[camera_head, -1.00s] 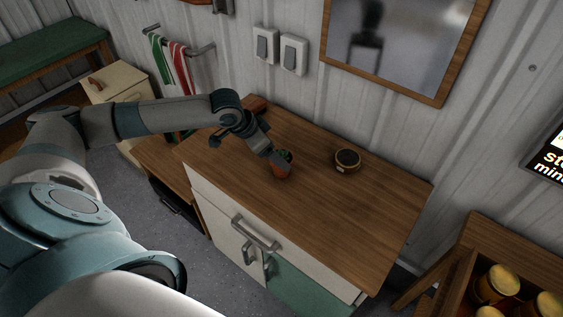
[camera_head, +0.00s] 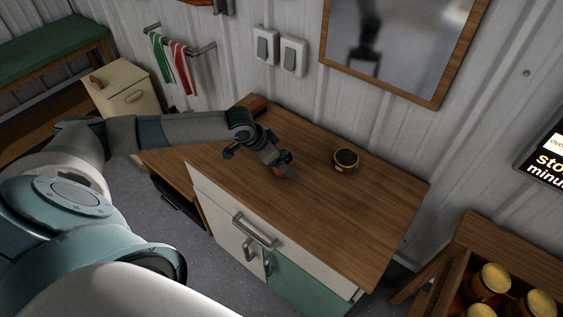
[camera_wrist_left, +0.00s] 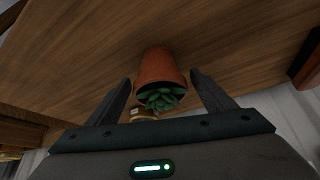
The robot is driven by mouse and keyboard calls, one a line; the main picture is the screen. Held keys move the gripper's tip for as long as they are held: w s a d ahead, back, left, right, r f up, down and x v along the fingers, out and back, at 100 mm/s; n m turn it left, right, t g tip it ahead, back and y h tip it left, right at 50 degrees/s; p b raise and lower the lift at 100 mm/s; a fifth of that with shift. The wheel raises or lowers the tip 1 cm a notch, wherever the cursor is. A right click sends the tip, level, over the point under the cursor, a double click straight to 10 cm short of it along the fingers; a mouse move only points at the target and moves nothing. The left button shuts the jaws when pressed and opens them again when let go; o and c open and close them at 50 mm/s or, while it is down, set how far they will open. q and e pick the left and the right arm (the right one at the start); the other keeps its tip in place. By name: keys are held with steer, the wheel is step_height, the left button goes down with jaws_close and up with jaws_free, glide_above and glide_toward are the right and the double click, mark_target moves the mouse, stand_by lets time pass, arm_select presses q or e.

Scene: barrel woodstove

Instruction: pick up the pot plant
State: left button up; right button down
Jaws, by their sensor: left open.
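The pot plant is a small terracotta pot with a green succulent. In the left wrist view the pot plant (camera_wrist_left: 158,75) sits between the two open fingers of my left gripper (camera_wrist_left: 160,95), with a gap visible on each side. In the head view my left gripper (camera_head: 283,172) is over the wooden counter top and hides most of the pot plant (camera_head: 287,156); only a bit of it shows. My right gripper is not in view.
A wall with a framed mirror (camera_head: 400,45) rises behind. The right part of the counter is clear. A crate with several jars (camera_head: 490,281) is at lower right.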

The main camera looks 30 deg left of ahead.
mark_target(282, 151)
arm_select(q)
steer(key=c, duration=1.2)
steer(key=shift+w+r, duration=0.1)
steer(key=shift+r, duration=0.1)
steer(key=shift+c, duration=0.2)
steer(key=shift+r+b, duration=0.5)
steer(key=shift+r, duration=0.1)
step_height(282, 151, up, 2)
steer(key=shift+r+b, duration=0.25)
steer(key=shift+b, duration=0.4)
steer(key=s+d+r+b, duration=0.2)
steer(key=d+r, duration=0.5)
steer(key=d, duration=0.4)
steer(key=shift+d+b, duration=0.3)
steer(key=shift+b, duration=0.35)
